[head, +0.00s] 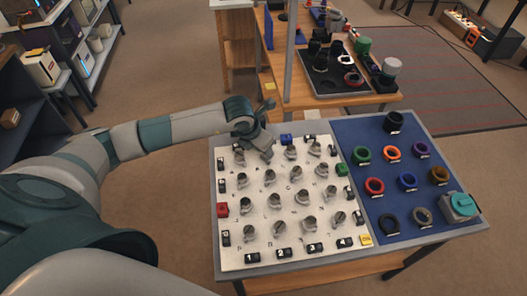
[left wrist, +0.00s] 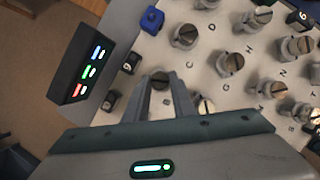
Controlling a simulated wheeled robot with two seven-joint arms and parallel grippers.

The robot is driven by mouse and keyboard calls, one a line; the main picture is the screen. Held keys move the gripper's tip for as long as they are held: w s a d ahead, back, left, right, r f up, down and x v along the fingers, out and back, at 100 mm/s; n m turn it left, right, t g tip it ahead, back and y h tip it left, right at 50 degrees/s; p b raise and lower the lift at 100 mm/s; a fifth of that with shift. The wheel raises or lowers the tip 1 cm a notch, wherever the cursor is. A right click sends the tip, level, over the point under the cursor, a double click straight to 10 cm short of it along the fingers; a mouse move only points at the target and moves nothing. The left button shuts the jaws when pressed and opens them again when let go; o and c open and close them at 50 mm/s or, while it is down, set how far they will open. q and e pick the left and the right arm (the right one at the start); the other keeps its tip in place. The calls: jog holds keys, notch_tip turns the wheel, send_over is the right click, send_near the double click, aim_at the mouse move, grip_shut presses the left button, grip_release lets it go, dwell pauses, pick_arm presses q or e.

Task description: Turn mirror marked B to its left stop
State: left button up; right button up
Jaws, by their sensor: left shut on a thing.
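A pale board (head: 258,187) carries a grid of round mirrors on short mounts with small printed letters. My left gripper (head: 264,153) is over the board's far row, at the second mirror from the left. In the left wrist view the fingers (left wrist: 162,86) reach down on both sides of this mirror, marked B by its place (left wrist: 160,80), and are shut on it. The neighbouring mirror (left wrist: 185,37) stands free. My right gripper is not in view.
Black numbered blocks and a blue block (head: 286,139) line the board's edges; a red block (head: 222,209) is at left, a yellow one (head: 366,240) near front. A blue mat (head: 390,173) with coloured rings lies right. A dark panel with coloured lights (left wrist: 80,72) shows in the wrist view.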

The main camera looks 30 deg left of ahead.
pick_arm(q)
jog(key=shift+d+n+y+b, duration=0.1)
jog(key=shift+n+y+b, duration=0.95)
jog(key=shift+n, duration=1.15)
jog(key=o, duration=1.1)
jog(key=shift+c, duration=0.2)
jog(key=shift+r, duration=0.15)
